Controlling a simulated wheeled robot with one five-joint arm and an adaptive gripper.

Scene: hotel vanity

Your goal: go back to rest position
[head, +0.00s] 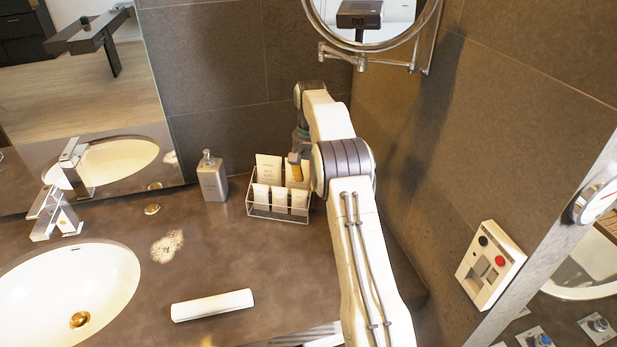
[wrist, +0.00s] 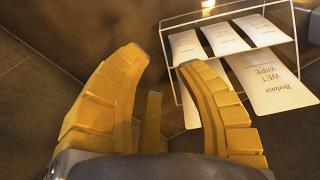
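My gripper (wrist: 163,60) is open, with its yellow fingers apart and nothing between them in the wrist view. In the head view only a little yellow of my gripper (head: 296,166) shows beside my arm, and the rest is hidden. It is close to a wire rack (head: 279,214) that holds several white tubes and packets. In the wrist view the rack (wrist: 225,14) is at upper right, beyond the right finger. One packet (wrist: 268,85) in it reads "WET WIPE". I cannot tell whether the right finger touches it.
A grey soap dispenser (head: 212,178) stands left of the rack. A white rolled towel (head: 212,305) lies at the front of the counter. A sink (head: 70,290) and faucet (head: 55,215) are at left. A round mirror (head: 375,20) and a wall box (head: 490,265) are on the right wall.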

